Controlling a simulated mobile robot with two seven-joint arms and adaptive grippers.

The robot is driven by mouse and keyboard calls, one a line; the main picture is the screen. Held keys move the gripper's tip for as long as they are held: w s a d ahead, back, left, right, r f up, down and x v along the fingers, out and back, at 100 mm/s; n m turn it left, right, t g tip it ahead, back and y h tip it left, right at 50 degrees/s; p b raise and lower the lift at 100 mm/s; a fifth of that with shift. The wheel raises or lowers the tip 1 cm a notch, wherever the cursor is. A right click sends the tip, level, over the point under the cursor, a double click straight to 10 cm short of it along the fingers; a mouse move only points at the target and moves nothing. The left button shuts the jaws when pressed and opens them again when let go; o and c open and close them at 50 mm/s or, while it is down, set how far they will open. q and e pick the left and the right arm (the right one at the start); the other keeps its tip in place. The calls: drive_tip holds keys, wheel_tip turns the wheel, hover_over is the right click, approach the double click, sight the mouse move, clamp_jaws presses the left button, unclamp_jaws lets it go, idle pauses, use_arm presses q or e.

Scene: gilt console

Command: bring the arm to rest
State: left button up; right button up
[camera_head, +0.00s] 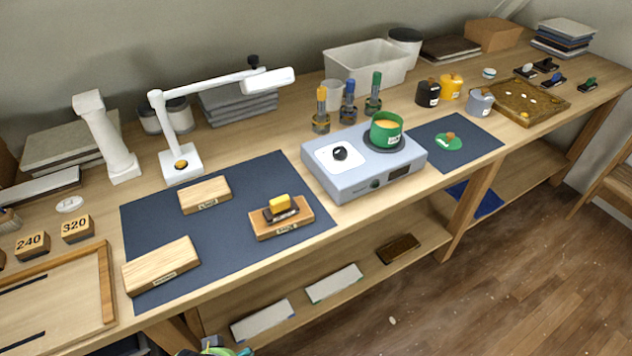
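The long wooden workbench (240,268) runs from the lower left to the upper right. On its dark blue mat (245,215) lie two bare wooden blocks, a smaller one (205,194) and a larger one (160,265). A third wooden block (282,218) on the mat carries a dark piece with a yellow top (280,202).
A grey-blue heater unit (345,184) bears a green pot (386,128). A white lamp (182,163), a white post (108,138), bottles, a white bin (368,72) and a wooden tray (528,100) crowd the bench. A lower shelf (350,260) holds several blocks.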

use_arm(q)
wheel_tip(320, 180, down, 11)
drive_tip(key=s, duration=0.2)
drive_tip(key=s+a+f+g, duration=0.2)
drive_tip(key=s+f, duration=1.4)
drive_tip(key=f, duration=0.1)
drive_tip(key=shift+a+f, duration=0.15)
drive_tip(key=shift+a, duration=0.25)
drive_tip(key=shift+s, duration=0.1)
